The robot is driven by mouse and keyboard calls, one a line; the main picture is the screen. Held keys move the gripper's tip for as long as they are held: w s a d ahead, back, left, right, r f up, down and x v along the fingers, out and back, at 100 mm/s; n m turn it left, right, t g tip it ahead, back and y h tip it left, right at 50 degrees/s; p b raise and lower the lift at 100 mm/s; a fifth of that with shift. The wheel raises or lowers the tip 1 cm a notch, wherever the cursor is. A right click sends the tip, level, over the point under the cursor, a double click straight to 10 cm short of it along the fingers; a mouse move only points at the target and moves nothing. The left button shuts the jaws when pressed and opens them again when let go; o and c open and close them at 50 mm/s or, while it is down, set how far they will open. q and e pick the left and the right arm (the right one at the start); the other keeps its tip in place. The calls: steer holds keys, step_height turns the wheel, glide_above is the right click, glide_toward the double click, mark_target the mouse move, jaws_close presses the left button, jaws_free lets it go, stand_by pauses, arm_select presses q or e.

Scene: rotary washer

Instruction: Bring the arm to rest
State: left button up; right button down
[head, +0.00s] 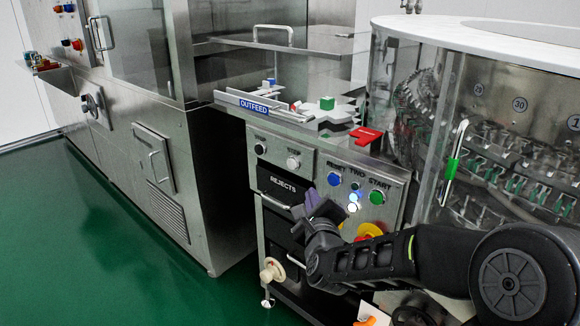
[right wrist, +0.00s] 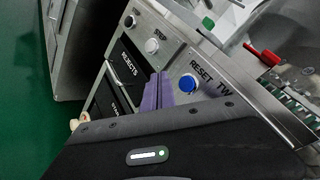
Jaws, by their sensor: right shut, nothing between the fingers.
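My right arm comes in from the lower right in the head view. Its gripper (head: 312,203) is shut and empty, with purple fingers, in front of the control panel near the REJECTS drawer (head: 276,190). The shut purple fingers also show in the right wrist view (right wrist: 158,95), just left of the blue RESET button (right wrist: 188,83). I cannot tell whether the fingertips touch the panel front. My left gripper is not in view.
The panel carries the blue RESET button (head: 334,179), a green START button (head: 377,197) and a partly hidden yellow-ringed button (head: 369,230). A clear-walled washer drum (head: 485,120) stands at right. A steel cabinet (head: 150,150) stands at left; the green floor (head: 90,250) is open.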

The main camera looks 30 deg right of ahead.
steer(key=s+a+f+n+g+y, duration=0.1)
steer(key=a+f+n+g+y, duration=0.15)
steer(key=a+f+n, duration=0.55)
steer(key=s+a+f+n+g+y, duration=0.2)
steer(key=a+f+n+y, duration=0.15)
steer(key=f+n, duration=0.5)
steer(key=s+a+f+n+g+y, duration=0.1)
steer(key=a+f+n+g+y, duration=0.1)
steer(key=a+f+n, duration=0.65)
steer(key=s+a+f+n+g+y, duration=0.1)
steer(key=s+a+f+n+g, duration=0.15)
steer(key=s+a+f, duration=0.4)
steer(key=s+a+f+n+g+y, duration=0.1)
steer(key=s+a+f+g+y, duration=0.15)
steer(key=s+f, duration=0.6)
steer(key=s+a+f+n+g+y, duration=0.1)
steer(key=s+a+f+n+g, duration=0.15)
steer(key=s+a+f, duration=0.5)
step_height(320, 180, up, 23)
steer(key=d+m+p, duration=0.1)
steer(key=d+p, duration=0.1)
steer(key=p, duration=2)
steer(key=shift+s+d+r, duration=0.15)
steer(key=shift+s+d, duration=0.05)
steer(key=shift+s, duration=0.1)
